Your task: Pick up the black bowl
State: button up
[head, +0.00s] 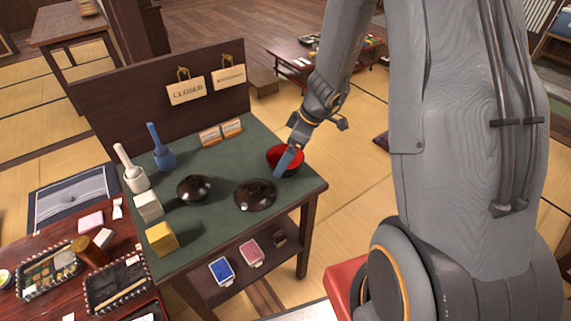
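A bowl (271,154) with a red inside stands at the right end of the green-topped table; its outer side is mostly hidden, so I cannot tell its colour. A round, glossy black bowl-like thing (194,189) sits left of the middle, apart from my gripper. A flatter dark, glossy lid-like disc (255,195) lies between them, near the front edge. My gripper (284,163) reaches down over the red-inside bowl, with a blue-grey finger in front of its inside. I cannot tell whether it touches the bowl or how wide the fingers stand.
A white mallet-like thing (131,168), a blue one (160,148), a white block (149,206) and a yellow block (161,239) stand at the table's left. Lunch trays (118,284) lie at lower left.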

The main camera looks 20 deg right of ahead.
jog(key=shift+x, duration=0.95)
jog(key=c, duration=1)
notch_tip(320, 180, up, 10)
jog(key=b, duration=0.1)
jog(key=f+b, duration=0.2)
jog(key=b, duration=0.5)
jog(key=f+b, duration=0.2)
jog(key=b, duration=0.6)
jog(key=w+f+b, duration=0.1)
jog(key=f+b, duration=0.2)
jog(key=b, duration=0.4)
jog(key=shift+a, duration=0.1)
jog(key=s+f+b, duration=0.1)
jog(key=b, duration=0.3)
